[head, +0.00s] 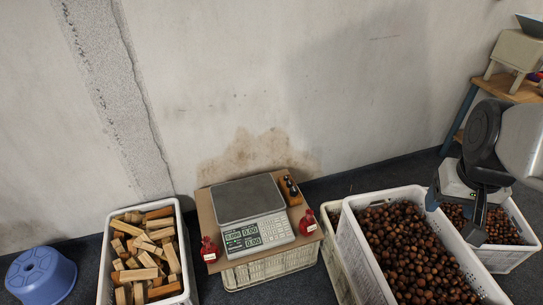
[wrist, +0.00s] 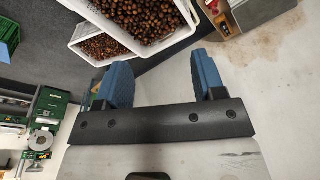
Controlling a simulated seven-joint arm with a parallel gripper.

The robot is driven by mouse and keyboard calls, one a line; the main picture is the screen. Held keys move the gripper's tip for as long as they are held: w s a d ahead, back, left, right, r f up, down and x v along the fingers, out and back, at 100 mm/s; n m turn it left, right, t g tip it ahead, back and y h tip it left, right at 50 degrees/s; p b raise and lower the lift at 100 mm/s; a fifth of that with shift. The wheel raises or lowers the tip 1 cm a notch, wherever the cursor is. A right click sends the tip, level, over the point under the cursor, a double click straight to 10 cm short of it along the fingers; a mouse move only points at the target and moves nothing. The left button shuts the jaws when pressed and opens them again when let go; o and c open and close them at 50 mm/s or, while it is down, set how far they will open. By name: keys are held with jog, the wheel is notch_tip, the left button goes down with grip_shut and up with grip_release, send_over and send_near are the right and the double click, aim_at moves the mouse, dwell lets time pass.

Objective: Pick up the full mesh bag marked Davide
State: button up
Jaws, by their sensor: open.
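Two small red mesh bags with white tags stand on the board beside the scale. One bag (head: 208,250) is at the scale's left front corner, the other bag (head: 308,222) at its right. The tag writing is too small to read, so I cannot tell which is marked Davide. My gripper (head: 476,218) is over the chestnut crates at the right, well away from both bags. In the wrist view my gripper (wrist: 163,82) shows two blue fingers spread apart with nothing between them.
The scale (head: 244,238) sits on a board over a crate. A white crate of chestnuts (head: 343,240) stands to its right, with another crate (head: 524,222) beyond. A crate of firewood (head: 102,262) and an upturned blue tub (head: 40,275) are at left. A wall runs behind.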

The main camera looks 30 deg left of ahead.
jog(key=w+a+f+n, duration=0.2)
jog(key=w+a+f, duration=0.2)
jog(key=w+a, duration=0.35)
jog(key=w+a+f+n, duration=0.2)
jog(key=w+a+f, duration=0.2)
jog(key=w+a, duration=0.4)
jog(key=w+a+f+n+g, duration=0.1)
jog(key=w+a+f+n, duration=0.1)
jog(key=a+f, duration=0.65)
jog(key=w+a+f+n, duration=0.2)
jog(key=a+f, duration=0.3)
jog(key=a, duration=0.7)
jog(key=n+g, duration=0.1)
jog(key=n, duration=0.6)
send_over(207, 240)
notch_tip(207, 240, down, 39)
jog(key=shift+w+r, duration=0.1)
jog(key=shift+r, duration=0.05)
jog(key=shift+a+f, duration=0.1)
jog(key=shift+f, duration=0.1)
jog(key=shift+f, duration=0.1)
